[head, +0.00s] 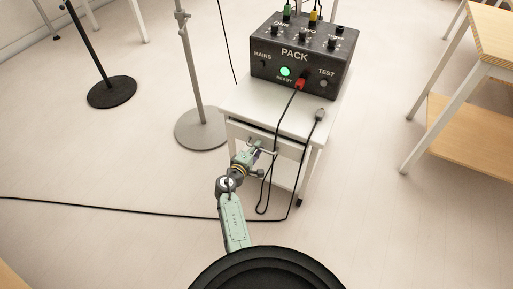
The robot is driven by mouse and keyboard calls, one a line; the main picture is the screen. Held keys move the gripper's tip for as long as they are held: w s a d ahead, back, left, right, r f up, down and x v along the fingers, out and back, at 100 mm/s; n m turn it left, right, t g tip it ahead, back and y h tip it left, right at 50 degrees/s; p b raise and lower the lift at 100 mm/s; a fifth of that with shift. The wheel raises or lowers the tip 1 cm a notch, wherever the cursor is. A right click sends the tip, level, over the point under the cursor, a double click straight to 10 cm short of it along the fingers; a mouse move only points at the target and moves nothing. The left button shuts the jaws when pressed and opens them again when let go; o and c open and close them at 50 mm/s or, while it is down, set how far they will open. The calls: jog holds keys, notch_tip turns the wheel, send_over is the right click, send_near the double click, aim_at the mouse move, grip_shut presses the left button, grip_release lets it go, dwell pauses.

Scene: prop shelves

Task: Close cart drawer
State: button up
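A small white cart (290,118) stands in the middle right of the head view. Its drawer (287,148) is under the top, on the side facing me. A dark gap shows between the top's edge and the drawer front, towards the left; how far the drawer stands out is hard to tell. My gripper (264,146) is at the left part of the drawer front, very close to it. Whether it touches the front is not clear. The fingers are small in the picture and their opening cannot be read. The arm hides part of the cart's lower left.
A black PACK box (298,58) with plugged cables stands on the cart. A black cable hangs over the cart's front beside my gripper and runs across the floor. A grey stand base (202,130) is close left; a black one (112,92) is farther. A wooden table (495,35) is right.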

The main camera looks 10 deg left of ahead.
aim_at(262, 139)
grip_shut()
dwell(0.3)
jog(key=x, duration=0.1)
jog(key=b+x, duration=0.2)
jog(key=x, duration=0.1)
jog(key=shift+w+r, duration=0.1)
jog(key=shift+r, duration=0.15)
jog(key=shift+w+d+r, duration=0.1)
jog(key=shift+w+d, duration=0.05)
jog(key=shift+w, duration=0.2)
jog(key=shift+r, duration=0.2)
jog(key=shift+o, duration=2.2)
grip_release()
jog(key=shift+f, duration=0.1)
jog(key=shift+s, duration=0.1)
